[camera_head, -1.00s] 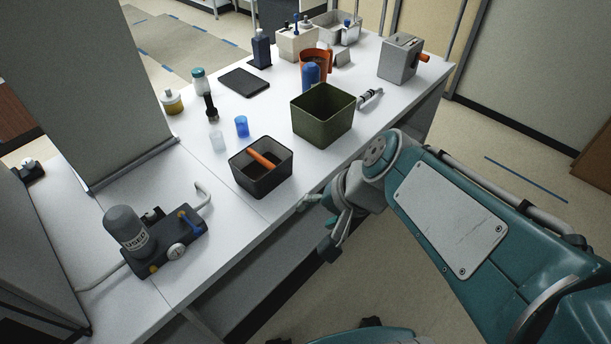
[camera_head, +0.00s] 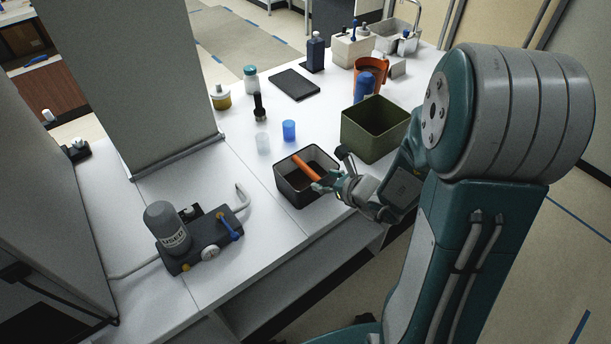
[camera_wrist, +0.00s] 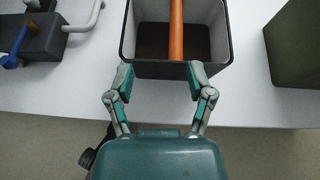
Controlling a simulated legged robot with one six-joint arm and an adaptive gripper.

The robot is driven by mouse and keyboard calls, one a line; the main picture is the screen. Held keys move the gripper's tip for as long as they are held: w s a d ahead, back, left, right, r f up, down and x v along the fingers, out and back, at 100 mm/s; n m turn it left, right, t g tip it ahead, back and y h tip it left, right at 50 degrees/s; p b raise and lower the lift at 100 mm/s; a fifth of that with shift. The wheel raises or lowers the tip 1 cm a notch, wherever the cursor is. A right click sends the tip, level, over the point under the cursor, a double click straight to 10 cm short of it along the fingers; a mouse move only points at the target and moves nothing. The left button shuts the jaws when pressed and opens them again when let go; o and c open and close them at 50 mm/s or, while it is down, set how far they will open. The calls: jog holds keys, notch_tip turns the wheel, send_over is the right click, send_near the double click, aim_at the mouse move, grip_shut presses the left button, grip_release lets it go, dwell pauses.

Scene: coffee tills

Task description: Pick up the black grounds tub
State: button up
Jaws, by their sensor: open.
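The black grounds tub (camera_head: 291,187) is an open square box near the front edge of the white counter. An orange bar (camera_head: 304,166) lies across its top; in the wrist view the orange bar (camera_wrist: 176,30) runs away from me over the tub's dark inside. My gripper (camera_head: 330,174) is at the tub's near right side in the head view. In the wrist view my gripper (camera_wrist: 158,75) is open, its two fingertips spread at the near wall of the tub (camera_wrist: 150,68). I cannot tell whether the fingertips touch it. Nothing is between the fingers except the tub's near edge.
A green bin (camera_head: 375,130) stands just right of the tub. A dark machine with a grey canister (camera_head: 167,228) is to the left. Counter between machine and tub is clear.

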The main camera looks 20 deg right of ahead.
aim_at(310, 170)
jog(key=shift+m+h, duration=0.3)
jog(key=shift+m, duration=0.4)
jog(key=w+f, duration=0.2)
jog(key=w, duration=0.1)
jog(key=w+f, duration=0.1)
jog(key=w, duration=0.1)
jog(key=shift+a+f, duration=0.35)
jog(key=shift+f, duration=0.05)
jog(key=x, duration=0.5)
jog(key=shift+w+d+r, duration=0.15)
jog(key=shift+w+r, duration=0.05)
jog(key=shift+w, duration=0.05)
jog(key=shift+c, duration=0.3)
grip_shut()
